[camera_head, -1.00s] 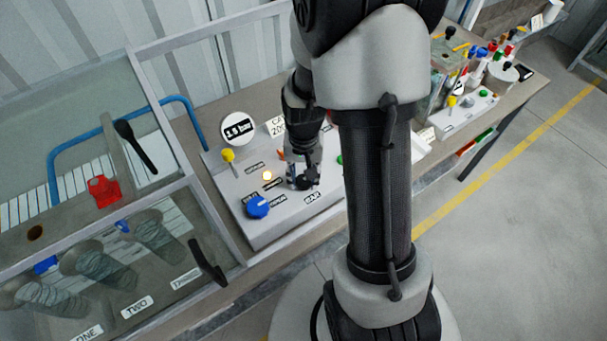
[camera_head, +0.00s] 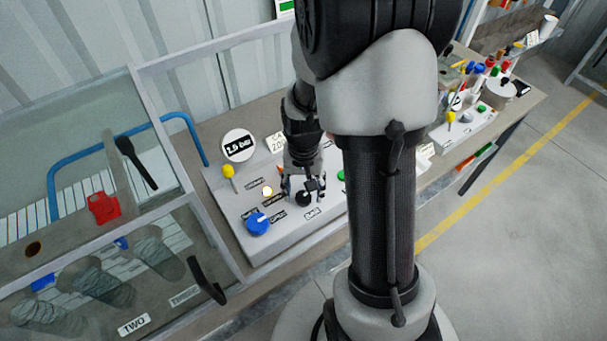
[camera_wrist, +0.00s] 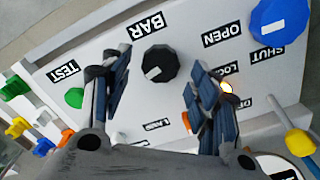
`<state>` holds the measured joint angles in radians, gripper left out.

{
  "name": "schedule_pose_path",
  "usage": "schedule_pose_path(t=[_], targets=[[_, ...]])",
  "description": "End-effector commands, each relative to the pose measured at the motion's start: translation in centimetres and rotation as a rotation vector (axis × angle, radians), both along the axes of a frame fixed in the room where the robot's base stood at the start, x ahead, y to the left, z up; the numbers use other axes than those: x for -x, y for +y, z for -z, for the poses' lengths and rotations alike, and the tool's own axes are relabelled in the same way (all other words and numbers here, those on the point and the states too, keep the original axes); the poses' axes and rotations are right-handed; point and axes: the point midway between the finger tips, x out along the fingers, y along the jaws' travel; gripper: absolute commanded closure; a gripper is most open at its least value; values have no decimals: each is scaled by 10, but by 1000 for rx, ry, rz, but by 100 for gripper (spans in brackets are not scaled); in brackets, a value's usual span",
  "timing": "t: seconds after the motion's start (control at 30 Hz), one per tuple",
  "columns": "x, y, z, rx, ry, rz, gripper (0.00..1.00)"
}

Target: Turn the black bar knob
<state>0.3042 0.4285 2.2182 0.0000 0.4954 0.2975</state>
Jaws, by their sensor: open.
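The black bar knob (camera_wrist: 160,64) sits on the white control panel (camera_wrist: 70,45) beside the BAR label in the wrist view. Its white mark points down and left there. My gripper (camera_wrist: 160,88) is open, with one finger on each side of the knob and a visible space between each finger and it. In the head view the knob (camera_head: 304,199) shows just below my gripper (camera_head: 303,186), partly covered by the fingers. How far the fingertips are above the panel is hard to tell.
A blue knob (camera_head: 257,223) lies left of the black one, with a yellow-topped lever (camera_head: 228,171) and lit lamp (camera_head: 267,191) nearby. A green button (camera_wrist: 74,97) is on the other side. A framed clear case (camera_head: 180,195) stands left of the panel.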

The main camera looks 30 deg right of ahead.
Motion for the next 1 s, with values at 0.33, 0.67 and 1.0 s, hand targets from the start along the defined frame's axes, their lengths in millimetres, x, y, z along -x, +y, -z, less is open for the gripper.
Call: schedule_pose_path(t=[0.33,0.67,1.0], targets=[[-2,0,-75,2,-7,0,44],[0,0,-105,0,-2,0,44],[0,0,-105,1,-1,0,44]])
